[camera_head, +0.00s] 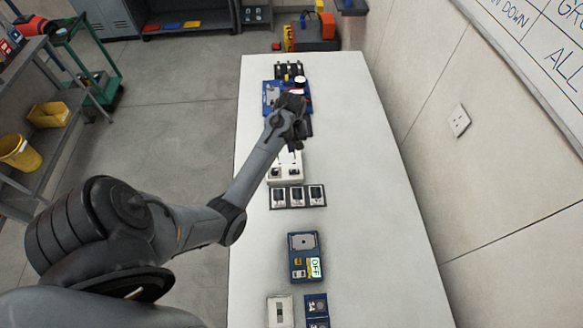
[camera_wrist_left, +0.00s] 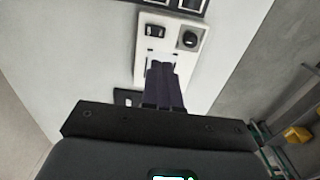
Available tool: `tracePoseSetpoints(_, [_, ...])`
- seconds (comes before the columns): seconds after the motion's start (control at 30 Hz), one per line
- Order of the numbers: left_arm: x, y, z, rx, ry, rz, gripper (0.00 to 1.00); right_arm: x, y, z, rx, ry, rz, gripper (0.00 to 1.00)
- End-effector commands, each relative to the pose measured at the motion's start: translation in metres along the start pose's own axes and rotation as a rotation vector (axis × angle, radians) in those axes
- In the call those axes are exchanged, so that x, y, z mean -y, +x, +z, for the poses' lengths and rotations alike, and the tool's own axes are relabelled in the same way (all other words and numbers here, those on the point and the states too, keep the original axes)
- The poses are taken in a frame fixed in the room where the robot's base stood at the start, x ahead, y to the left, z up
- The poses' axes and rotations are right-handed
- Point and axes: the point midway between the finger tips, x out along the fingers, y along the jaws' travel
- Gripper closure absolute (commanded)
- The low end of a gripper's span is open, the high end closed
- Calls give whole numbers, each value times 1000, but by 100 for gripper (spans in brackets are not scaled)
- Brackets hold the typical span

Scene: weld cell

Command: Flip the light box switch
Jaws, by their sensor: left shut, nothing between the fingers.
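A white box (camera_head: 286,160) with two dark controls on its near part stands on the long white table. I take it to be the light box, but no label on it is readable. My left gripper (camera_head: 296,147) is shut and empty over the box's far part. In the wrist view its fingers (camera_wrist_left: 161,64) cover part of the box, short of the two controls. Whether they touch it cannot be told. My right gripper is not in view.
Further near are a blue device marked OFF (camera_head: 303,257), a pale switch plate (camera_head: 280,311) and a blue panel (camera_head: 316,309). A blue unit (camera_head: 271,98) stands beyond. The table's right side (camera_head: 370,200) is clear.

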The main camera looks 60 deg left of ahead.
Motion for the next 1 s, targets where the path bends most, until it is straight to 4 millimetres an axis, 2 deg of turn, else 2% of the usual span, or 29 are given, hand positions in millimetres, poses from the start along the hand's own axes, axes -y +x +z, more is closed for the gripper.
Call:
tracePoseSetpoints(0.17, [0, 3, 0, 2, 1, -1, 100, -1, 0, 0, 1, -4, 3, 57])
tracePoseSetpoints(0.33, [0, 18, 1, 4, 1, -2, 100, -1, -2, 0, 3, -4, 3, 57])
tracePoseSetpoints(0.8, [1, 101, 1, 3, 0, -2, 100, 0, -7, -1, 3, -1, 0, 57])
tracePoseSetpoints(1.0, [1, 126, 0, 1, 1, -2, 100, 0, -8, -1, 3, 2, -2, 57])
